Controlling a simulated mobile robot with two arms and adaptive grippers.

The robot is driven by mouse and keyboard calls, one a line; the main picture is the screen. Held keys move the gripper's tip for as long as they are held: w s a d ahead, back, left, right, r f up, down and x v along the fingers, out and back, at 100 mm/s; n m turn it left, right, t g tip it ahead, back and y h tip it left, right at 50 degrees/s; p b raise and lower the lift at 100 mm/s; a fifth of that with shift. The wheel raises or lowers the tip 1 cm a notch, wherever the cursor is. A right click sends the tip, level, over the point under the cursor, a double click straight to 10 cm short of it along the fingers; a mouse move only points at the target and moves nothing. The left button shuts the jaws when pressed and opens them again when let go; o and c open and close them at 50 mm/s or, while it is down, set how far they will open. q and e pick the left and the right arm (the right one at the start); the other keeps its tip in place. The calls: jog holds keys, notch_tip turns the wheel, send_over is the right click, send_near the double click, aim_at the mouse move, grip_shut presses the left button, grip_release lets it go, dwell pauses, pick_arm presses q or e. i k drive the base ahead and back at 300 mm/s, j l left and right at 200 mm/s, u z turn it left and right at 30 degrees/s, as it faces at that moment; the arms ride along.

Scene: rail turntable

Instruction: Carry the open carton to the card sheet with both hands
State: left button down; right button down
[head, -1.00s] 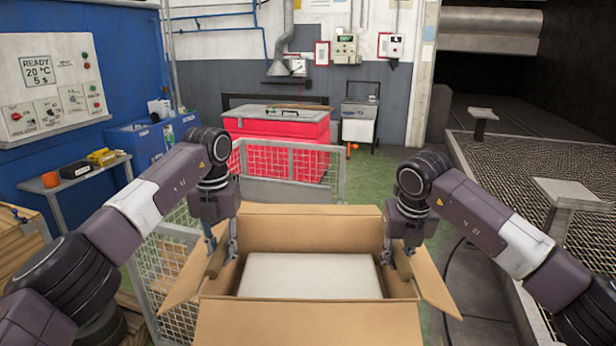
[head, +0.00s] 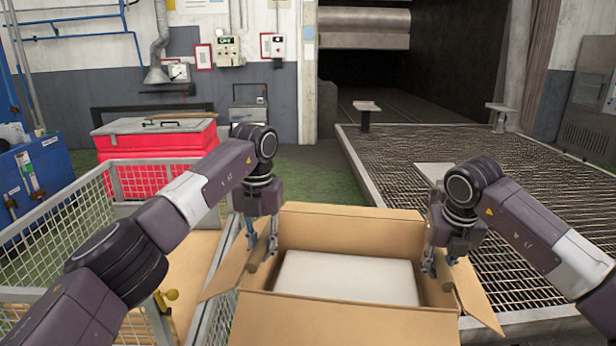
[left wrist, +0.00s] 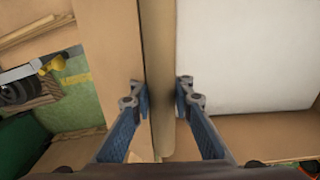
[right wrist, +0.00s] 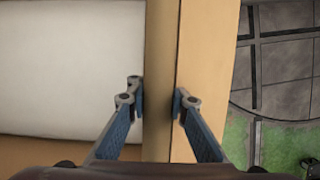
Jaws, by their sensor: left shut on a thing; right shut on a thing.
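The open carton (head: 345,325) is upright in front of me in the head view, with its flaps spread and a white block (head: 345,277) inside. My left gripper (head: 262,244) is shut on the carton's left wall; the left wrist view shows its fingers (left wrist: 161,97) on both sides of that wall. My right gripper (head: 441,262) is shut on the right wall, also between its fingers (right wrist: 157,102) in the right wrist view. A flat tan surface (head: 196,268) lies at the left behind my left arm; I cannot tell whether it is the card sheet.
A large grated platform (head: 440,150) fills the right side. Green floor (head: 310,165) shows between bin and platform.

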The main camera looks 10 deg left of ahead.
aim_at(171, 275)
jog(key=i+z, duration=0.25)
jog(key=i, duration=0.6)
jog(key=i+l+u, duration=0.1)
jog(key=i, duration=0.75)
jog(key=i+l+u, duration=0.1)
jog(key=i+u, duration=0.3)
jog(key=i, duration=0.4)
jog(key=i+u, duration=0.4)
jog(key=i+l+u, duration=0.1)
jog(key=i+u, duration=0.5)
jog(key=u, duration=0.25)
jog(key=i+l+u, duration=0.15)
jog(key=u, duration=0.3)
jog(key=i+l+u, duration=0.15)
jog(key=u, duration=0.3)
jog(key=i+l+u, duration=0.15)
jog(key=u, duration=0.3)
jog(key=i+l+u, duration=0.1)
jog(key=l+u, duration=0.45)
jog(key=l, duration=0.15)
jog(key=i, duration=0.05)
